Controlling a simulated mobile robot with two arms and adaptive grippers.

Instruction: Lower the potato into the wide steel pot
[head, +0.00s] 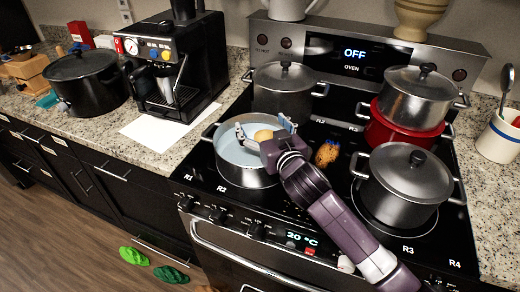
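The wide steel pot (228,172) stands open on the front left of the stove, with a pale blue-grey inside. A tan, rounded potato (263,135) shows over the pot's opening, between the fingers of my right gripper (264,127). The fingers are spread, with a visible gap beside the potato, so they look open around it. Whether the potato touches the pot's bottom is hidden by the gripper, which covers the pot's right side. My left gripper is not in view.
A lidded pot (283,90) stands behind the wide pot. A brown and dark item (327,153) lies right of the gripper. Another lidded pot (404,190) is at the front right, with a steel pot (415,98) on a red one (392,133) behind. A coffee machine (170,65) stands left.

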